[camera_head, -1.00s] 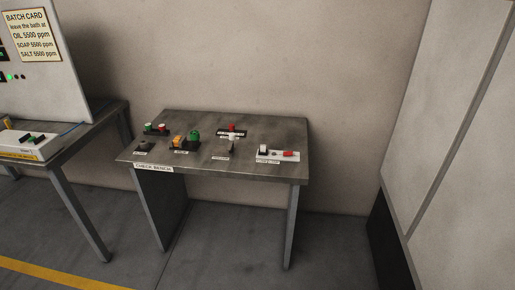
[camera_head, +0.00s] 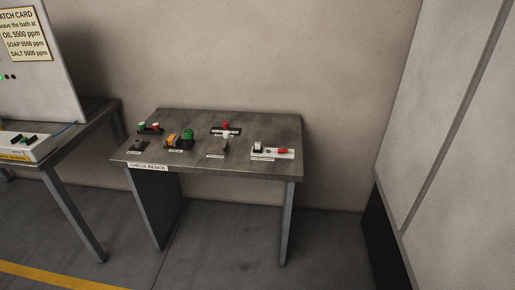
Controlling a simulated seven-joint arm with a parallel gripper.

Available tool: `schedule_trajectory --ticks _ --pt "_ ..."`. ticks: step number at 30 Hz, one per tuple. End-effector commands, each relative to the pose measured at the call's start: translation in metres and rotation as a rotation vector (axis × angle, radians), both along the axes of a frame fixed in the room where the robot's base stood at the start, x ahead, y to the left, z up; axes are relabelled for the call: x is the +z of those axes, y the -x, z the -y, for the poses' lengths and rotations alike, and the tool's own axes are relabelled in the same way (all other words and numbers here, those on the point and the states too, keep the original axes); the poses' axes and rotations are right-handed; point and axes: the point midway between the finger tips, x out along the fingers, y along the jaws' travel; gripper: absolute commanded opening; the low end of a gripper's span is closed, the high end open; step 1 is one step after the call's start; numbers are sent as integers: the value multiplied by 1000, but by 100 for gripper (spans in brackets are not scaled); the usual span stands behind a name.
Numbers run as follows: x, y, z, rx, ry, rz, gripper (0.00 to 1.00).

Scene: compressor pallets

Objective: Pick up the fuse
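The check bench (camera_head: 232,171) stands against the wall with several small parts on its top. I cannot tell for certain which part is the fuse; the small labels are unreadable. A white board (camera_head: 291,155) at the right of the top carries a white block (camera_head: 258,147) and a red piece (camera_head: 283,150). A dark strip with a red and white part (camera_head: 226,127) lies at the back middle. My gripper is not in view.
A second table (camera_head: 62,172) at left holds a white box (camera_head: 27,148) with dark green pieces, below a panel with a batch card (camera_head: 25,36). A tall pale cabinet (camera_head: 445,110) stands at right. The floor (camera_head: 215,245) before the bench is clear.

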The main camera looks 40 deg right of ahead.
Motion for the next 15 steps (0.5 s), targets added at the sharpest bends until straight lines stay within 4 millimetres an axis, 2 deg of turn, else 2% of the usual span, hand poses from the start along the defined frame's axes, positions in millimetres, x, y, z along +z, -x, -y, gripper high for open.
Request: schedule_trajectory --ticks 8,15 --pt "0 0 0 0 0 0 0" --pt "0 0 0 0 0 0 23"
